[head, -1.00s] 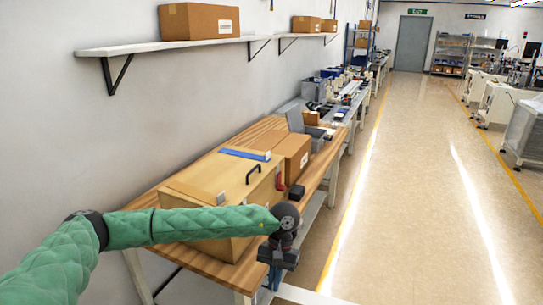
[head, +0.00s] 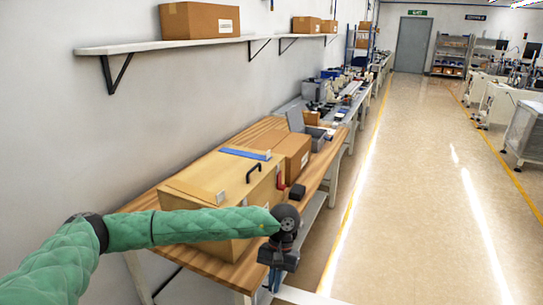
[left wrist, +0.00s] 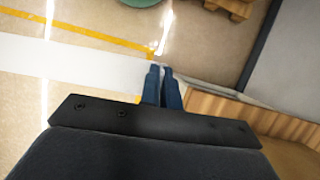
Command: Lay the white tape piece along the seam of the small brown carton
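The small brown carton (head: 293,149) stands on the wooden bench, behind a larger tan box. Its seam is too small to make out. My left gripper (head: 271,282) hangs beyond the bench's front edge, low and nearer than the carton. In the left wrist view its two blue fingers (left wrist: 161,82) are close together. A white strip, seemingly the white tape piece (left wrist: 75,65), runs from the fingertips to the left. It also shows in the head view (head: 310,297), reaching right from the gripper. My right gripper is out of view.
A small black object (head: 297,192) sits near the bench's front edge. A grey open bin (head: 311,130) stands farther back. The floor aisle on the right is clear.

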